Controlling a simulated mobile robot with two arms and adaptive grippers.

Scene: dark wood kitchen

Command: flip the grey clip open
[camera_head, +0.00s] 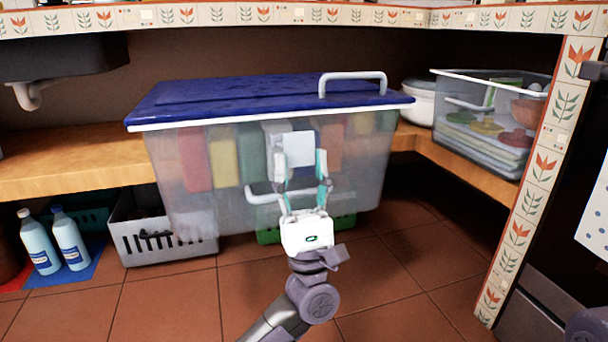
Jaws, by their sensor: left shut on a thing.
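A large translucent storage box (372,185) with a blue lid (235,92) stands in the middle, in front of the wooden shelf. The lid lies on the box. A pale grey clip (298,148) shows at the box's front, below the white lid rim. My left gripper (303,172) reaches up from below, its two teal-edged fingers on either side of the clip's lower part. It is shut on the clip. The fingers hide part of the clip and the box front, so I cannot tell how far the clip is tilted. My right gripper is not in view.
A white handle (352,76) stands on the lid, another (262,196) on the box front. A clear bin (462,138) and a white pot (418,104) are on the shelf at right. A grey basket (165,252) and two bottles (39,243) stand below left. A tiled post (540,175) rises at right.

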